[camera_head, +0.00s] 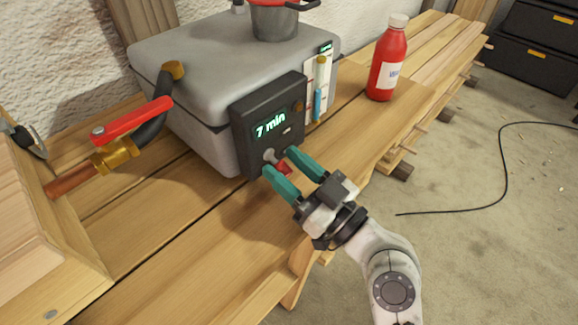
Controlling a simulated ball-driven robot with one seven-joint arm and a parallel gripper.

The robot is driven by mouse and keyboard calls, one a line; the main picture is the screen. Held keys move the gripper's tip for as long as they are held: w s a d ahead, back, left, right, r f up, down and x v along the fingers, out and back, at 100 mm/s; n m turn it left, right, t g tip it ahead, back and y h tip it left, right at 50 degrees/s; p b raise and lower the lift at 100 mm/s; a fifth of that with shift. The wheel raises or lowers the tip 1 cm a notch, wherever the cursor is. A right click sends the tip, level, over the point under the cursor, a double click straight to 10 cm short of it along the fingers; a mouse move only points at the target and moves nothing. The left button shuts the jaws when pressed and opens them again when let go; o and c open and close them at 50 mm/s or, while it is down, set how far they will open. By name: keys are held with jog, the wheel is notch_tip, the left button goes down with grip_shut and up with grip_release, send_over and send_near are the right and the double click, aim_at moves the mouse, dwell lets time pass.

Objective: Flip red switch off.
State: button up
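The red switch (284,168) is a small red-tipped lever with a grey stem, low on the front of a black control box (246,121). The box has a lit display reading "7 min" (270,125) and is fixed to a grey case. My gripper (278,161) is in front of the box with its teal fingers apart, one on each side of the switch. The fingertips are close to the panel; I cannot tell whether they touch the switch. The gripper is open and holds nothing that I can see.
The grey case (200,50) stands on a wooden bench (190,240) with a pot (274,20) on top. A brass valve with a red handle (130,121) is at left. A red bottle (387,65) stands at right. A black cable (500,170) lies on the floor.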

jog(key=shift+o, duration=0.2)
jog(key=b+v, duration=0.2)
jog(key=v, duration=0.8)
jog(key=shift+s+d+f, duration=0.15)
jog(key=shift+s+d, duration=0.1)
jog(key=s+d+f+m+g+h, duration=0.2)
jog(key=d+f+h, duration=0.15)
jog(key=f, duration=0.55)
jog(key=s+d+f+m+g+h, duration=0.1)
jog(key=s+d+f+g+h, duration=0.2)
jog(key=f, duration=0.5)
jog(key=s+d+f+m+g+h, duration=0.6)
jog(key=s+d+f+m+h, duration=0.35)
jog(key=s+d, duration=0.5)
notch_tip(320, 180, up, 19)
jog(key=n+p, duration=0.1)
jog(key=p, duration=1.9)
jog(key=shift+d+n+g, duration=0.3)
jog(key=shift+d+n, duration=0.05)
jog(key=shift+d, duration=0.15)
